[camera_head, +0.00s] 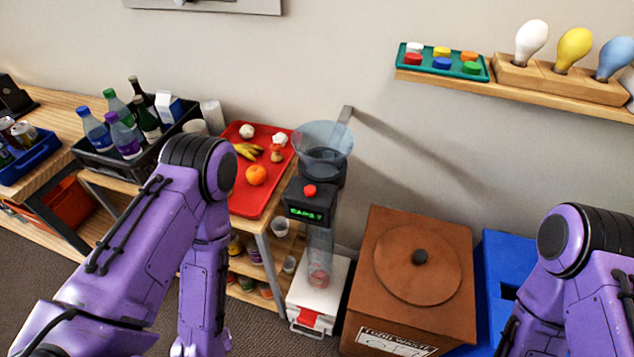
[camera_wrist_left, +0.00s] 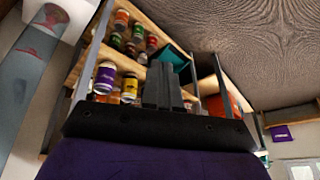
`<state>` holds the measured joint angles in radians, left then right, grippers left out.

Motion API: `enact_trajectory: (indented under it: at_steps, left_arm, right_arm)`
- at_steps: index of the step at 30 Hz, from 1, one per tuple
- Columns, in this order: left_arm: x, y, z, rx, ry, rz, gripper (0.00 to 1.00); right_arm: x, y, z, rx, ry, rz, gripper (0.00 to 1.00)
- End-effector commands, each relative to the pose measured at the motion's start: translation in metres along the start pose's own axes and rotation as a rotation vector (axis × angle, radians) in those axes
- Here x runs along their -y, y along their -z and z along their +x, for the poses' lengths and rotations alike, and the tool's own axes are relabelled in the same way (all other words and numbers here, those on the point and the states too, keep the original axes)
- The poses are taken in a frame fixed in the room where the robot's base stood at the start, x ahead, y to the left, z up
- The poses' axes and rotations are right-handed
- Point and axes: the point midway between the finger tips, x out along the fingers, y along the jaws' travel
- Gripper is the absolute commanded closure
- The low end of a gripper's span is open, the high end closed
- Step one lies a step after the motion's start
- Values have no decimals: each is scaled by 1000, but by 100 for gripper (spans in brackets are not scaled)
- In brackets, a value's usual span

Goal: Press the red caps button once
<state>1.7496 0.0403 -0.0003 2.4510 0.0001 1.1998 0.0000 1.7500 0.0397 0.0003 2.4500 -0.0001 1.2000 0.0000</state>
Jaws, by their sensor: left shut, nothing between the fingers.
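The red button (camera_head: 310,190) sits on top of a black box (camera_head: 309,205) with a green display that seems to read "CAPS". The box is fixed to a machine with a clear funnel (camera_head: 323,148) above and a clear tube (camera_head: 319,255) below. Nothing touches the button. My left gripper (camera_wrist_left: 165,85) is shut and empty in the left wrist view, in front of shelves of cans. In the head view my left forearm points down, left of the machine, and its gripper is out of frame. My right arm shows at the right edge; its gripper is not visible.
A red tray (camera_head: 246,200) with fruit lies on the shelf cart left of the machine. A brown waste bin (camera_head: 376,308) and a blue bin (camera_head: 490,262) stand right of it. A black crate (camera_head: 99,163) holds bottles. A wall shelf (camera_head: 520,90) carries caps and bulbs.

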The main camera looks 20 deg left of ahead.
Motion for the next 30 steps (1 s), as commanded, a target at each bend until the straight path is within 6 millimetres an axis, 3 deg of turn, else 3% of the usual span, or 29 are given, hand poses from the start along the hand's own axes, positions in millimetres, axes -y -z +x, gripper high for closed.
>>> enact_trajectory:
  at_steps: [5,8,12,18,24,30]
  left_arm:
    - [-9,12,-10,-3,-10,-64,100]
    - [-41,40,-37,5,-47,-241,100]
    - [-99,97,-89,56,-146,-583,100]
    - [-173,176,-172,180,-326,-964,100]
    - [-223,243,-256,324,-505,-1217,100]
    - [-248,286,-319,442,-636,-1357,100]
  right_arm:
    - [-1,4,-10,0,0,0,57]
    - [-3,14,-33,0,-1,0,57]
    - [-6,28,-67,0,0,0,57]
    - [-9,41,-100,0,0,0,57]
    - [-11,50,-121,0,0,0,57]
    - [-12,54,-132,0,-1,0,57]
